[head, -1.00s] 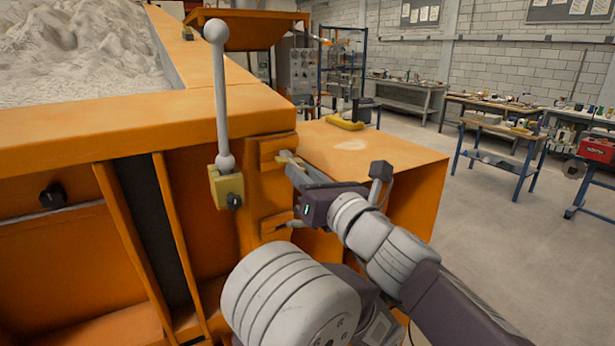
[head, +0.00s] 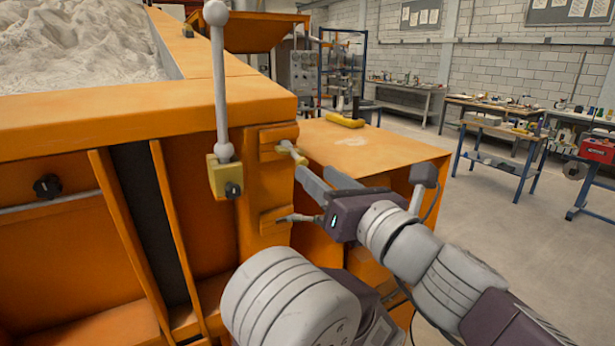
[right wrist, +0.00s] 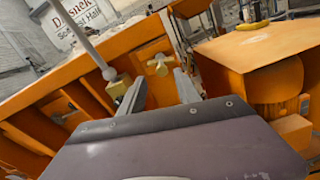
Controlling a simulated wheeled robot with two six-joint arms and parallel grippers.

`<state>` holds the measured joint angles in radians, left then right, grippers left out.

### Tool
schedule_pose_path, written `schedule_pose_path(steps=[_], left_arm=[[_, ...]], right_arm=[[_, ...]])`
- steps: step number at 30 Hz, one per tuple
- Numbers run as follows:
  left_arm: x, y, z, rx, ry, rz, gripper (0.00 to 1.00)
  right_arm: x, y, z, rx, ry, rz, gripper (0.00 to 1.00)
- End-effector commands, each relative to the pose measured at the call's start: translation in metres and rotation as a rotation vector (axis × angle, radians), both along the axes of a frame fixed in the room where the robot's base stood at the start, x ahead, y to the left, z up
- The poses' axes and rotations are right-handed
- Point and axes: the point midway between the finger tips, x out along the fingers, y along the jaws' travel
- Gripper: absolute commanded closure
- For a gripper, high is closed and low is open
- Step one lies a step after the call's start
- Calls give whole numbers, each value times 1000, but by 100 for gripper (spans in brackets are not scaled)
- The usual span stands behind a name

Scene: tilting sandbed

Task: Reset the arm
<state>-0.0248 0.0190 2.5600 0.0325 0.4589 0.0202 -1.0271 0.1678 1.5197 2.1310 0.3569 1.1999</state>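My right gripper (head: 291,196) is open and empty in the head view, in front of the orange sandbed's corner post. Its two fingers are spread apart, one above the other. In the right wrist view the open fingers (right wrist: 160,92) point toward a small yellow knob (right wrist: 157,65) on the orange side. The knob also shows in the head view (head: 290,150), just beyond the upper fingertip, with a visible gap. My left gripper is not in view.
A grey ball-topped lever (head: 220,85) stands upright from a yellow block (head: 225,178) left of my gripper. The orange sandbed frame (head: 130,120) holds pale sand (head: 75,45). An orange box (head: 365,150) stands to the right.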

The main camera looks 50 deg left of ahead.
Motion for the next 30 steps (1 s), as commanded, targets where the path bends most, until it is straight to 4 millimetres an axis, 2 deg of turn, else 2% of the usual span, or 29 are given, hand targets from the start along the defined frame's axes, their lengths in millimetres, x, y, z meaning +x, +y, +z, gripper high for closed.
schedule_pose_path(steps=[3,6,23,26,28,29,30], left_arm=[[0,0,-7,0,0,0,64],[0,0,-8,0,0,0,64],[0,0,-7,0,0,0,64],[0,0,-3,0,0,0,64],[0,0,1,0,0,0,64],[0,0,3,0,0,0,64],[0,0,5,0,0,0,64]], right_arm=[[-4,-17,-2,1,-1,-1,61],[-6,-24,-2,0,0,0,61],[-4,-26,-1,0,0,-4,61],[25,-41,3,1,0,-65,61],[68,-68,7,1,0,-160,61],[90,-83,3,-10,7,-209,61],[118,-107,-11,-49,8,-275,61]])
